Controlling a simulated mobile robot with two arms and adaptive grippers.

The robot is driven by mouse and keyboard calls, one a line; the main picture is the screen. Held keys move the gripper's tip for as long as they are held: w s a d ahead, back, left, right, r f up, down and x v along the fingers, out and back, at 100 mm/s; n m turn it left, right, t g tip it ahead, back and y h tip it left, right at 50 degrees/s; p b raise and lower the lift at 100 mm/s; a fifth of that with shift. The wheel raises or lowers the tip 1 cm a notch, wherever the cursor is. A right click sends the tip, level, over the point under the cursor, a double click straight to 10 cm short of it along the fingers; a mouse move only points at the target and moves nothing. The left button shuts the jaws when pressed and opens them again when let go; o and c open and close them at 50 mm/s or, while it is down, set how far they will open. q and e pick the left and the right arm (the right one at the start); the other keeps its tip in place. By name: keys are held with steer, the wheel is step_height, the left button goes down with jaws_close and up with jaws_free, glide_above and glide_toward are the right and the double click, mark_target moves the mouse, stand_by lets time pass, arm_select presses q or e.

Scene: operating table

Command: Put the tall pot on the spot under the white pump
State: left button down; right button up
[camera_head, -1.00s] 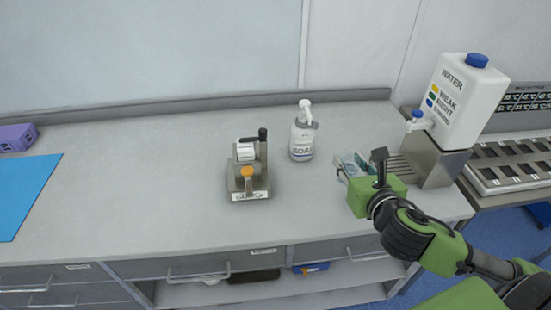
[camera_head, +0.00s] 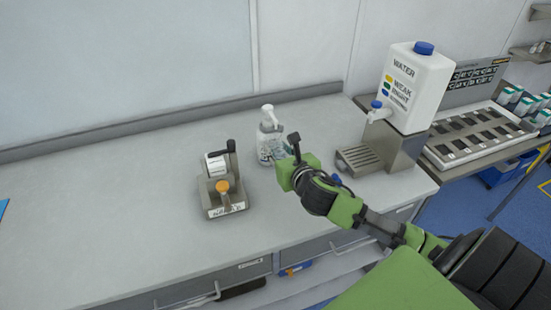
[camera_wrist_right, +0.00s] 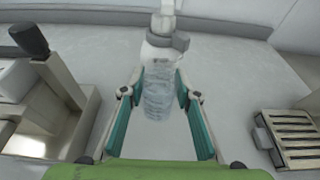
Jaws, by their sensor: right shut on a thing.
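A clear, see-through tall pot (camera_wrist_right: 158,98) is between the teal fingers of my right gripper (camera_wrist_right: 158,84) in the right wrist view, upright as far as I can tell. In the head view my right gripper (camera_head: 282,157) hides most of it. The white pump bottle (camera_head: 266,140) stands just behind the pot, its white pump head (camera_head: 268,114) on top. In the right wrist view the bottle (camera_wrist_right: 160,50) is directly beyond the pot. I cannot tell whether pot and bottle touch, or whether the pot rests on the counter. My left gripper is out of view.
A metal device with a black handle and orange knob (camera_head: 222,187) stands left of my right gripper. A water dispenser (camera_head: 416,85) with a slatted drip tray (camera_head: 360,158) stands to the right. The counter left of the device is clear.

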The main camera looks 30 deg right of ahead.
steer(key=shift+w+d+f, duration=0.25)
steer(key=shift+w+f, duration=0.55)
steer(key=shift+f, duration=0.25)
steer(key=f, duration=0.3)
steer(key=shift+w+f+p, duration=0.2)
steer(key=shift+p, duration=0.1)
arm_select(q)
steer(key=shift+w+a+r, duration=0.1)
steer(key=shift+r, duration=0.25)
arm_select(e)
steer(key=shift+f, duration=0.15)
steer(key=o, duration=1.1)
